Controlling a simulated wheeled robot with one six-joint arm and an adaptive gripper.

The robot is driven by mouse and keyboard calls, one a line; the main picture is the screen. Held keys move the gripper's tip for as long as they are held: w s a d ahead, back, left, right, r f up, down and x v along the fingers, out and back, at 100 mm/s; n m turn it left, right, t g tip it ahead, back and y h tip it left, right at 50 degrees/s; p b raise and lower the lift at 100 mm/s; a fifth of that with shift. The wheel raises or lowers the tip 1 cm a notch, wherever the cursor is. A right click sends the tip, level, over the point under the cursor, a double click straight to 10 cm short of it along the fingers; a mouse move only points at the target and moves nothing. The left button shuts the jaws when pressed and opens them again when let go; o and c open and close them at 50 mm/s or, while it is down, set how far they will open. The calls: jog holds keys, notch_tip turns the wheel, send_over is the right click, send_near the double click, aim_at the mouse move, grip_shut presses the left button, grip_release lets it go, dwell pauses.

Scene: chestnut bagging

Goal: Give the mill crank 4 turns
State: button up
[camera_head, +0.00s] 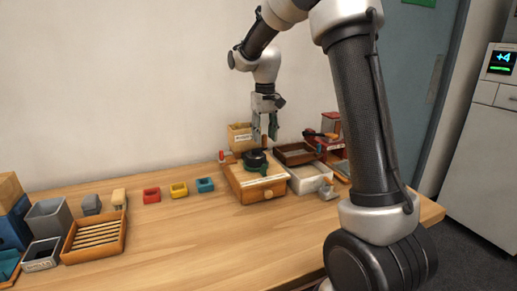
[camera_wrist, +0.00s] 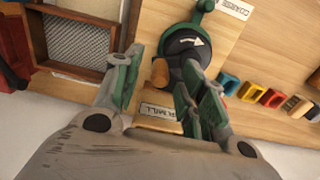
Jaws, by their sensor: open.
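The mill is a wooden box (camera_head: 256,183) with a drawer knob on its front, standing on the table below my gripper. Its dark top with a white arrow (camera_wrist: 188,44) and green crank arm fills the upper middle of the wrist view. My gripper (camera_head: 265,138) points down over the mill with green-padded fingers spread; the fingers (camera_wrist: 163,68) stand on both sides of the knob, with gaps showing.
A mesh-bottomed wooden tray (camera_wrist: 75,40) lies beside the mill. A white tray (camera_head: 310,178) is to its right. Red, yellow and blue cups (camera_head: 178,189) stand to the left, then a slatted wooden tray (camera_head: 94,238). The table's front middle is clear.

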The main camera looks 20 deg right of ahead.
jog(key=shift+f, duration=0.2)
dwell(0.3)
jog(key=shift+f, duration=0.85)
